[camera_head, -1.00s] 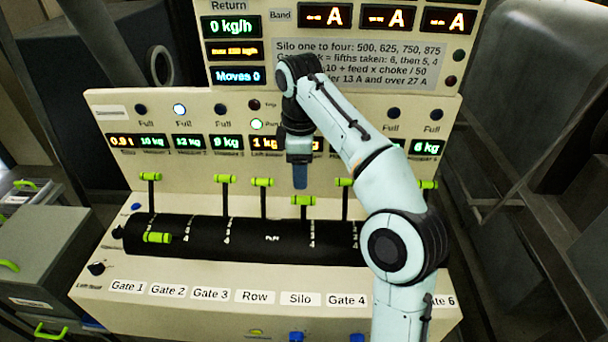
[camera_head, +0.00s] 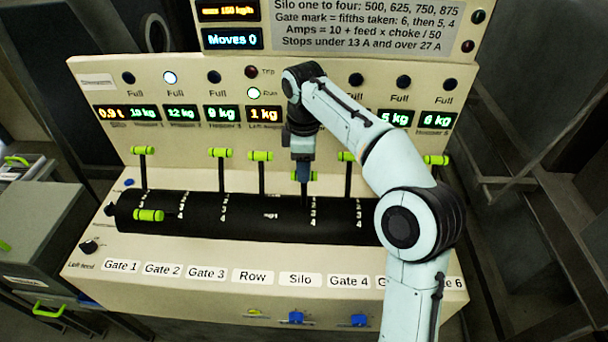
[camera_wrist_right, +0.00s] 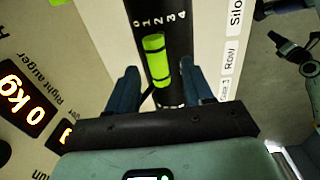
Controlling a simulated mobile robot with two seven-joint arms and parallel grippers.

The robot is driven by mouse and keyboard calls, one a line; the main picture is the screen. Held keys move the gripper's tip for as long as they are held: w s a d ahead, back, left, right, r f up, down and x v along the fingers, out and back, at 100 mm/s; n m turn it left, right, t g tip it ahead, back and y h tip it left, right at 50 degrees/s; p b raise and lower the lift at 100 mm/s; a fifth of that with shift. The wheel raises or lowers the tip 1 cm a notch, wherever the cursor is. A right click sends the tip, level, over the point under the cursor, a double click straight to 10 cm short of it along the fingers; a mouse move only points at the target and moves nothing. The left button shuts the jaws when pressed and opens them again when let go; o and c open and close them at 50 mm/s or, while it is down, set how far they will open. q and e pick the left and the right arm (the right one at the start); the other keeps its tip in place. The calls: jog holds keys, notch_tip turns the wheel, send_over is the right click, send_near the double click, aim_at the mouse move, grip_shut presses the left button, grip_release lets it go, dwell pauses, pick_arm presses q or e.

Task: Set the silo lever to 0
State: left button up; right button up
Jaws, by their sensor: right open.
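The silo lever (camera_head: 312,176) has a green cross handle and stands above the Silo label (camera_head: 300,280) on the black drum. In the head view my right gripper (camera_head: 302,172) covers part of it. In the right wrist view the lever's green handle (camera_wrist_right: 156,62) shows between and just ahead of the two dark fingers of my right gripper (camera_wrist_right: 160,88). The fingers are open, with a gap on both sides of the handle. My left gripper is not in view.
Other green-handled levers stand along the drum (camera_head: 240,222), including close neighbours at left (camera_head: 260,156) and right (camera_head: 347,156). The display panel (camera_head: 232,66) rises behind, reading Moves 0.

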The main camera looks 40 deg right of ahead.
jog(key=shift+w+f, duration=0.15)
jog(key=shift+f, duration=0.55)
jog(key=shift+w+f, duration=0.1)
jog(key=shift+f, duration=0.55)
grip_shut()
jog(key=shift+r, duration=0.1)
